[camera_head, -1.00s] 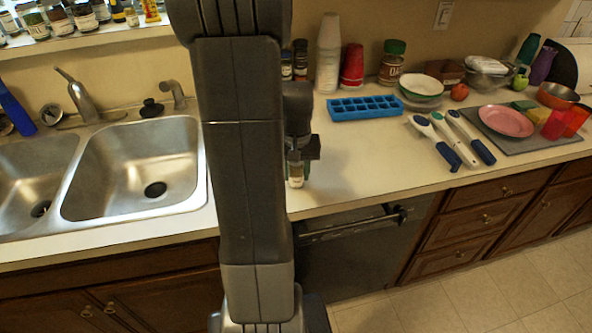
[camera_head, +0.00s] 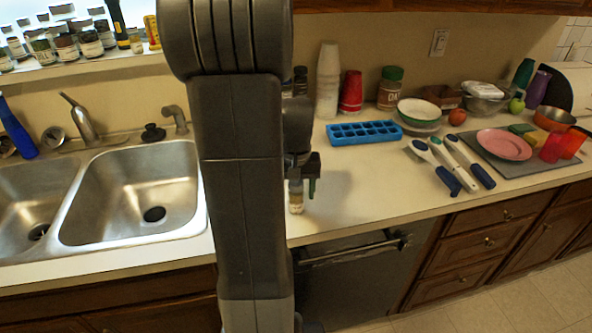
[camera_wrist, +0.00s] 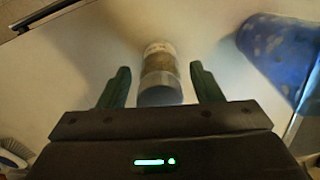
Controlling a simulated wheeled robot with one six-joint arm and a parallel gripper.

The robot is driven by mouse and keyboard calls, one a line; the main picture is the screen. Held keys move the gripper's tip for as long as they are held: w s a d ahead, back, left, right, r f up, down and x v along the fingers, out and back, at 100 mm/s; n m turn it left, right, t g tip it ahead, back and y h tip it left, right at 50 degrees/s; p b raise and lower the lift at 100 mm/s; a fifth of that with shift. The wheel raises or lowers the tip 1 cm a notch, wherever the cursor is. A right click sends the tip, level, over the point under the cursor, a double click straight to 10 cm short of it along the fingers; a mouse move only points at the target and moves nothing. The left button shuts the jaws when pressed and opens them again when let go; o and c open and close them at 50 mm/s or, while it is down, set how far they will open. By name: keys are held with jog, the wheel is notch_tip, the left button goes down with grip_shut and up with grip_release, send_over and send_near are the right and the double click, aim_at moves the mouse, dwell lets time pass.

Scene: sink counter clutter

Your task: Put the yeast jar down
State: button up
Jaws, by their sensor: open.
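The yeast jar (camera_head: 296,197) stands on the counter near its front edge, just right of my arm in the head view. In the wrist view the small jar (camera_wrist: 160,72), with a pale top part and a brownish middle, sits between the two green fingers. My gripper (camera_wrist: 162,84) is open, with a gap showing on both sides of the jar. In the head view my gripper (camera_head: 303,182) is right at the jar, and my arm hides part of this area.
A blue ice tray (camera_head: 364,132) lies behind and right of the jar. Utensils with blue handles (camera_head: 450,165) lie farther right. The sink (camera_head: 135,195) is to the left. The counter's front edge is close to the jar. Bare counter lies between jar and utensils.

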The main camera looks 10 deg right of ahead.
notch_tip(320, 180, up, 10)
jog(key=shift+f, duration=0.1)
dwell(0.4)
notch_tip(320, 180, down, 12)
jog(key=shift+s+r, duration=0.1)
jog(key=shift+r, duration=1.6)
